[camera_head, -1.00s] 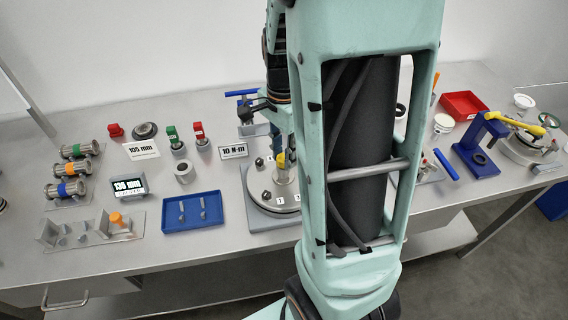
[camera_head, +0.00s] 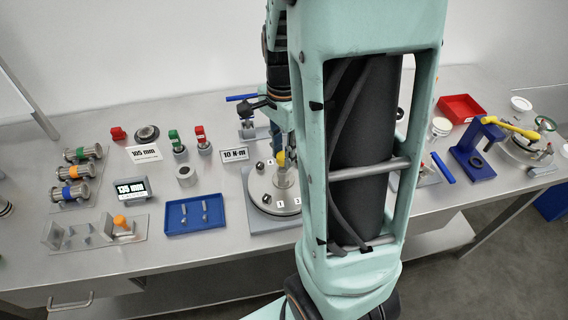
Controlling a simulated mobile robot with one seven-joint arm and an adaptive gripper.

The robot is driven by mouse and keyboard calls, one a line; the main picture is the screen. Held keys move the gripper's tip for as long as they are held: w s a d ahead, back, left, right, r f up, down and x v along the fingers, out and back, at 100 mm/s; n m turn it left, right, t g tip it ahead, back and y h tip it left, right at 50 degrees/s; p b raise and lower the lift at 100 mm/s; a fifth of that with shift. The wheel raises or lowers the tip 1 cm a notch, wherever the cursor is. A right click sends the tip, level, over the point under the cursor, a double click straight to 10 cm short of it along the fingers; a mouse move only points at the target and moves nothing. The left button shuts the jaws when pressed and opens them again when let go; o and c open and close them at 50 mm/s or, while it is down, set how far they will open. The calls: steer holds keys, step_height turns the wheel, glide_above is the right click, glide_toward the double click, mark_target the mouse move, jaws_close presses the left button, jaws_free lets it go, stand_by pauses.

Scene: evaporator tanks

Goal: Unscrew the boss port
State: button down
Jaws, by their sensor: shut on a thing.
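A round metal plate (camera_head: 259,186) with numbered labels and several small dark bolts lies on a grey base left of my forearm. A pale metal upright piece (camera_head: 284,177) stands near its middle, with a yellow part (camera_head: 280,158) beside its top. I take this upright piece to be the boss port, but its label and thread are not readable. My gripper (camera_head: 282,150) points down over the plate at this upright piece and is shut on it. My forearm hides the right side of the gripper and of the plate, so the exact contact is not clear.
A blue tray (camera_head: 194,226) with small parts lies left of the plate. A blue stand (camera_head: 482,160) and a red bin (camera_head: 461,107) are at right. The bench's front edge is close.

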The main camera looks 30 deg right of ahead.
mark_target(283, 155)
steer(key=shift+r, duration=0.2)
steer(key=shift+r+p, duration=1.05)
steer(key=shift+r, duration=1.3)
steer(key=w+a+f+n, duration=0.7)
steer(key=a+n, duration=0.4)
steer(key=n, duration=0.4)
steer(key=shift+f+n, duration=0.3)
steer(key=shift+f, duration=0.4)
steer(key=shift+d, duration=0.1)
